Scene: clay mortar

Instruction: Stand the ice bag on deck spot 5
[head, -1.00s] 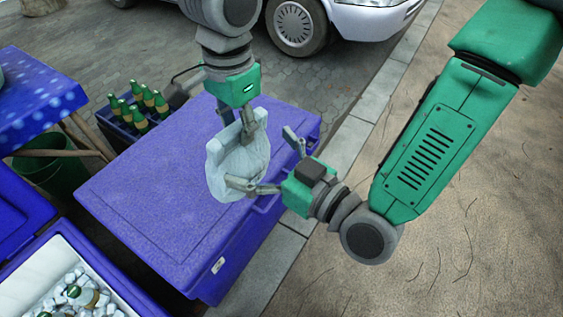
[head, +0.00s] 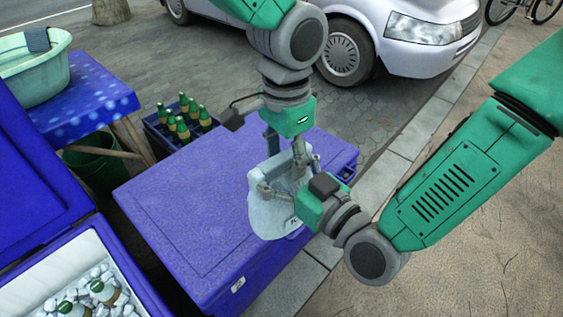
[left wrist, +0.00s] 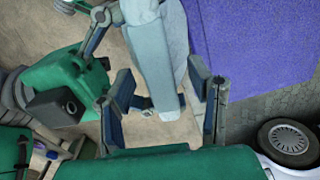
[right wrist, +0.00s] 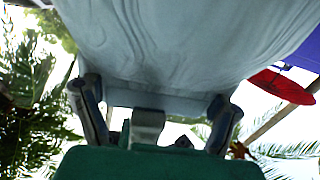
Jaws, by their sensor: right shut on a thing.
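The pale ice bag (head: 272,210) hangs upright over the blue cooler lid (head: 190,195), near its right edge. My right gripper (head: 285,187) is shut on the bag's side; in the right wrist view the bag (right wrist: 180,40) fills the space above and between its fingers (right wrist: 155,115). My left gripper (head: 287,148) is above the bag, pointing down with fingers apart. In the left wrist view the fingers (left wrist: 165,100) stand open on either side of the bag's top (left wrist: 150,60), with a gap visible on the right. No numbered deck spot is readable.
An open cooler of ice and bottles (head: 95,280) stands front left. A crate of green bottles (head: 182,125) is behind the lid. A table with a basin (head: 35,75) is far left. A white car (head: 400,35) is behind. The lid's left part is clear.

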